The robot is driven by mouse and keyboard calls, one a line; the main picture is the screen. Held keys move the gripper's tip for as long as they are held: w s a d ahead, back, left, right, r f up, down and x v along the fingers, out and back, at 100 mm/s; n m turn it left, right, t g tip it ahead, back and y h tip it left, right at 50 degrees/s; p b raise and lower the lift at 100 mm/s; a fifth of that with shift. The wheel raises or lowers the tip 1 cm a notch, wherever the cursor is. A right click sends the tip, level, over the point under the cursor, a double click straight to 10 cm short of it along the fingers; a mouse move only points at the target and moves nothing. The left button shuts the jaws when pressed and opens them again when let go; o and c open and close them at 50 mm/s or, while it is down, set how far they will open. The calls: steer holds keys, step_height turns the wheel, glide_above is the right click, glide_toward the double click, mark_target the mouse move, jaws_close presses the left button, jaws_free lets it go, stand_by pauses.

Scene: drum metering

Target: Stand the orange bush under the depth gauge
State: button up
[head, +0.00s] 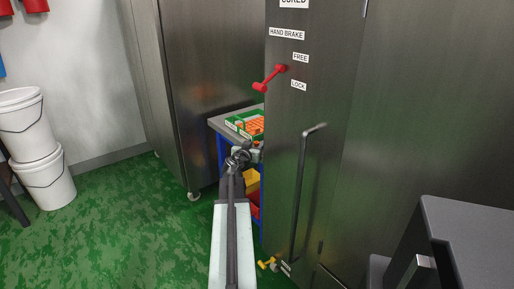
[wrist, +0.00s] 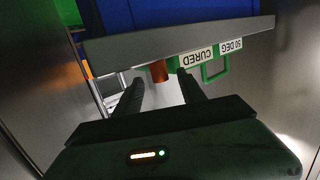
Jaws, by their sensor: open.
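In the wrist view an orange-brown cylinder (wrist: 159,71), which looks like an orange bush, shows at the edge of the grey bench top, partly hidden by it. My gripper (wrist: 161,84) is open, its two dark fingers either side of the line to that cylinder; I cannot tell whether they touch it. In the head view several orange pieces lie in a green tray (head: 233,122) on the grey bench, and my gripper (head: 252,152) is at the bench's front, partly hidden by my arm. I cannot make out a depth gauge.
A tall steel cabinet (head: 312,150) with a red hand brake lever (head: 268,78) and a long handle stands close right of my arm. Another steel cabinet (head: 205,75) stands behind left. White buckets (head: 45,180) stand far left. Green floor left of my arm is clear.

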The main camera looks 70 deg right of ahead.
jaws_close()
steer(key=shift+r, duration=0.1)
steer(key=shift+w+r+p, duration=0.1)
steer(key=shift+r+p, duration=0.2)
steer(key=shift+p, duration=0.15)
step_height(320, 180, up, 12)
steer(key=p, duration=1.2)
steer(key=w+d, duration=0.5)
steer(key=w, duration=0.3)
steer(key=w+d+f+b, duration=0.1)
steer(key=w+d, duration=0.4)
steer(key=w, duration=0.3)
steer(key=shift+w+d+f, duration=0.15)
steer(key=shift+w+d, duration=0.15)
steer(key=shift+d, duration=0.1)
